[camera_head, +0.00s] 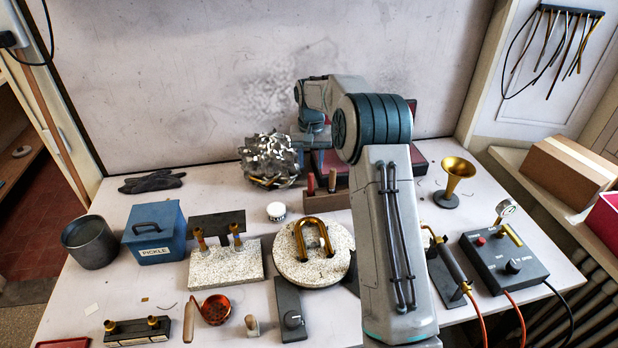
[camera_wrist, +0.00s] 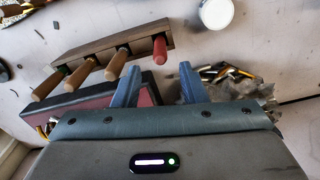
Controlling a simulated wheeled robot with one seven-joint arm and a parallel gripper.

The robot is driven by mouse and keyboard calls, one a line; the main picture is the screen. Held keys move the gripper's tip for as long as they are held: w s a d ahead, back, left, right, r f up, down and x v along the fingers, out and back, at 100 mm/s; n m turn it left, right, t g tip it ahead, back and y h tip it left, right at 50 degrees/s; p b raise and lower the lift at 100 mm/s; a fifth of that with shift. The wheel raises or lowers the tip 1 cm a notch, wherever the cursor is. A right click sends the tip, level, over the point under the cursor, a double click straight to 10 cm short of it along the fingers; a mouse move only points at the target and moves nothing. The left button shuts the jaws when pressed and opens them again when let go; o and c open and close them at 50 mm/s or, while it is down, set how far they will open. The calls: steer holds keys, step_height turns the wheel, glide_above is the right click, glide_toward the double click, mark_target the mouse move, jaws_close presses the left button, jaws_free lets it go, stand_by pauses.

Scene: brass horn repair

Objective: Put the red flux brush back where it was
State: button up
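The red flux brush shows as a red handle (camera_wrist: 160,49) standing at one end of a wooden rack (camera_wrist: 88,50) in the wrist view. In the head view the red handle (camera_head: 310,184) is at the left end of the rack (camera_head: 326,202). Several plain wooden handles stand in the same rack. My gripper (camera_wrist: 158,76) is open, with its two blue fingers apart and nothing between them. In the wrist view the red handle lies just beyond the fingertips, roughly in line with the gap. The brush's lower end is hidden in the rack.
A shiny metal scrap pile (camera_head: 270,160) stands beside my gripper. A dark red box (camera_wrist: 70,106) lies behind the rack. A white-lidded jar (camera_head: 276,211) stands in front. A round stone with a brass bow (camera_head: 306,240) is nearer. My arm hides part of the bench.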

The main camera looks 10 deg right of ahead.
step_height(320, 180, up, 3)
steer(key=shift+r, duration=0.1)
steer(key=s+r+n+t, duration=0.1)
steer(key=s+r, duration=0.5)
steer(key=s, duration=0.3)
steer(key=s+r+t, duration=0.1)
steer(key=s+r, duration=0.5)
steer(key=s, duration=0.3)
steer(key=s+f+t, duration=0.1)
steer(key=s, duration=1)
steer(key=s+f+n+t, duration=0.1)
steer(key=s+f, duration=0.1)
steer(key=s, duration=0.9)
steer(key=shift+a+f, duration=0.25)
steer(key=shift+f, duration=0.1)
steer(key=shift+f+b, duration=0.15)
steer(key=shift+b, duration=0.15)
